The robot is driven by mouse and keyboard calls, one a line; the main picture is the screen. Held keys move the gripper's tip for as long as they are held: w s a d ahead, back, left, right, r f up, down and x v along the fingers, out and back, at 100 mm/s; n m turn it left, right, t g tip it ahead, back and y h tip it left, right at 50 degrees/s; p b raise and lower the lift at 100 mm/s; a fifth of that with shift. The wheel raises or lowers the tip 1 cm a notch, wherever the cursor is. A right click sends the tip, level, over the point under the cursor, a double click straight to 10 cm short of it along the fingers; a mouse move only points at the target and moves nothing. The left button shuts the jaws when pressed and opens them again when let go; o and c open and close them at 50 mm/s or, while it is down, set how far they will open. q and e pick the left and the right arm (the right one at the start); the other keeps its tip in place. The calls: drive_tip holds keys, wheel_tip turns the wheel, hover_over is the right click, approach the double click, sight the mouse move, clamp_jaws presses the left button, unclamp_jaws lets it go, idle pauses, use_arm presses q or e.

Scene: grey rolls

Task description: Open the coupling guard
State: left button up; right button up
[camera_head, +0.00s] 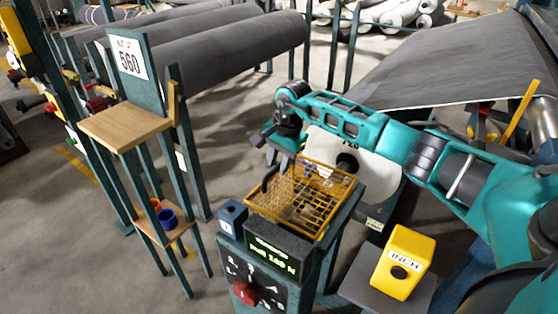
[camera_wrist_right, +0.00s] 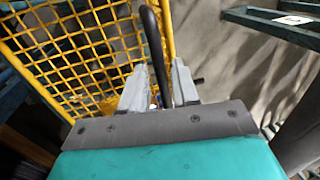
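The coupling guard is a yellow mesh cage (camera_head: 325,172) on top of a dark green stand, in the middle of the head view. Its mesh fills the upper left of the right wrist view (camera_wrist_right: 80,45). A black bar handle (camera_wrist_right: 152,35) stands at the cage's edge; it also shows in the head view (camera_head: 269,179). My right gripper (camera_head: 279,160) is at the guard's left end. My left gripper is not in view.
A control panel (camera_head: 265,285) with a red knob and a lit display stands in front of the guard. A yellow box (camera_head: 403,262) marked INCH is at right. A wooden-shelved stand (camera_head: 125,125) is at left. Grey rolls (camera_head: 230,50) lie behind.

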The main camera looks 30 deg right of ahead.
clamp_jaws()
drive_tip(key=shift+d, duration=0.1)
idle(0.4)
